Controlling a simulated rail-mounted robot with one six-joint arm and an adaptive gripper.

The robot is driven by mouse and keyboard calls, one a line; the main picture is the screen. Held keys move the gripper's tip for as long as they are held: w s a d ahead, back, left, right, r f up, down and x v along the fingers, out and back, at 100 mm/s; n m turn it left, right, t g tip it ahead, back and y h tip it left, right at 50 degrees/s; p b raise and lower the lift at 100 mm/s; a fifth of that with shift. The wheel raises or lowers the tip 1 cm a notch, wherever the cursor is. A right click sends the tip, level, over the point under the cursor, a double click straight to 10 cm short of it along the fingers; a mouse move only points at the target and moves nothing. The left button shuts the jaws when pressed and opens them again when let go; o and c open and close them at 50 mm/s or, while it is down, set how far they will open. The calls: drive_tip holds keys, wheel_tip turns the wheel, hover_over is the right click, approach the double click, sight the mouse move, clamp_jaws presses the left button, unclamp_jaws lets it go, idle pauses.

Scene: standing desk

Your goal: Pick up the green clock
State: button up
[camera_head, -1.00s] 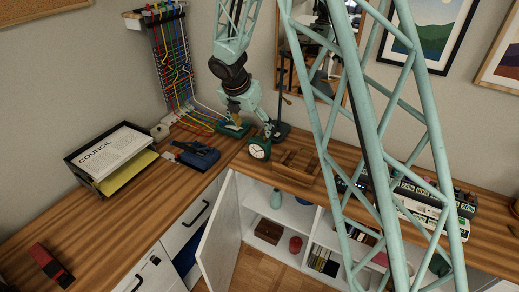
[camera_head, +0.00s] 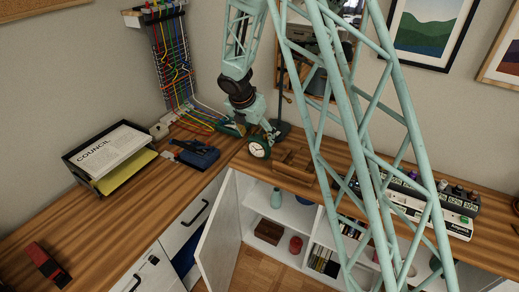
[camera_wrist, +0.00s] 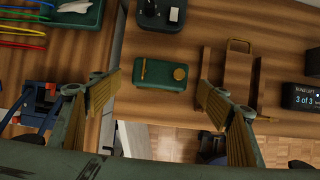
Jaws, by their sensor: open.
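The green clock (camera_head: 259,148) stands near the front edge of the desk corner, its round white dial facing outward in the head view. In the wrist view a green box-like body (camera_wrist: 160,60), which appears to be the clock from behind or above, shows a brass disc and a thin brass piece. My gripper (camera_wrist: 160,93) is open, with one ribbed finger on each side of the view and the clock ahead between them. It is empty. In the head view my gripper (camera_head: 268,132) is just above and behind the clock; contact cannot be told.
A wooden organizer (camera_head: 296,160) stands close right of the clock. A black lamp base (camera_wrist: 162,14) is behind it. A green tray (camera_wrist: 75,14) and cables lie to the left, with a blue device (camera_head: 196,153) nearer. Below the desk edge a cabinet door (camera_head: 218,232) hangs open.

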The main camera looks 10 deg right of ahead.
sight(258, 139)
drive_tip(key=shift+w+d+f, duration=0.1)
drive_tip(key=shift+f, duration=0.15)
drive_tip(key=shift+b+x, duration=0.8)
drive_tip(key=shift+x, duration=1.8)
drive_tip(key=shift+w, duration=0.1)
drive_tip(key=c, duration=1.1)
